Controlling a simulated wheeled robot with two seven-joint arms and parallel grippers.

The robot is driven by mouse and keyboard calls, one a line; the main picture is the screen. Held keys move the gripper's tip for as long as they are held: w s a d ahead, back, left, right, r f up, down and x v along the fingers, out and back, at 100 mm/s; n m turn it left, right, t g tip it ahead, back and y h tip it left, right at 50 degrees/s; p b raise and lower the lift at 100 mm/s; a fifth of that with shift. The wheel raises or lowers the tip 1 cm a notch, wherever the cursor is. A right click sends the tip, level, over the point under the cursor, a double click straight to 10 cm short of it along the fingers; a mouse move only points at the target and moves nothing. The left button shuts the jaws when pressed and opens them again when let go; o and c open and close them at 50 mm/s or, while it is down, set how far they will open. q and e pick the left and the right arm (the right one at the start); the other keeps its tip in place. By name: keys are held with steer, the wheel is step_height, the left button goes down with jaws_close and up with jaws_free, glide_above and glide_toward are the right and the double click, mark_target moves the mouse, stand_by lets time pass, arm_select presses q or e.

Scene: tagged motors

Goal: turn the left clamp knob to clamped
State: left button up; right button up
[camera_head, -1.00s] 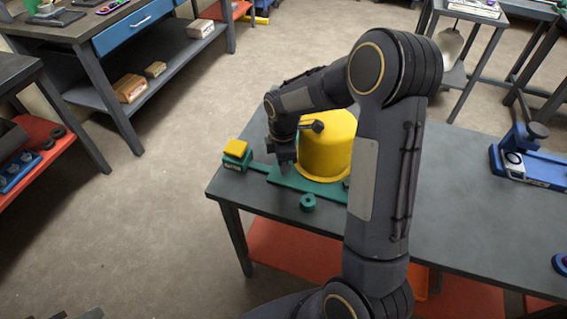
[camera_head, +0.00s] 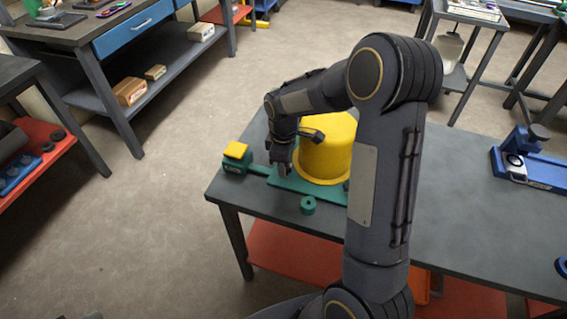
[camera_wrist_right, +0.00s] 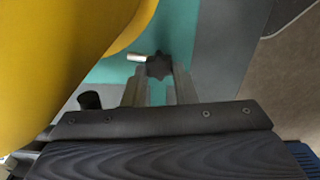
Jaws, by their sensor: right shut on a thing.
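The left clamp knob (camera_wrist_right: 160,67) shows in the right wrist view as a dark lobed knob with a pale pointer (camera_wrist_right: 136,57) sticking out to the left. My right gripper (camera_wrist_right: 159,83) is shut on it, with one finger on each side. In the head view the right gripper (camera_head: 281,170) reaches down to the green base (camera_head: 290,181), left of the big yellow cylinder (camera_head: 326,150), and hides the knob. The cylinder stands on the green base, and my right arm covers the right part of this fixture. My left gripper is not in view.
A green block with a yellow top (camera_head: 236,151) is at the fixture's left end. A blue device (camera_head: 530,160) stands at the right of the grey table (camera_head: 460,200). The table between is clear.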

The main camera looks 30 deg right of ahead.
steer(key=o, duration=1)
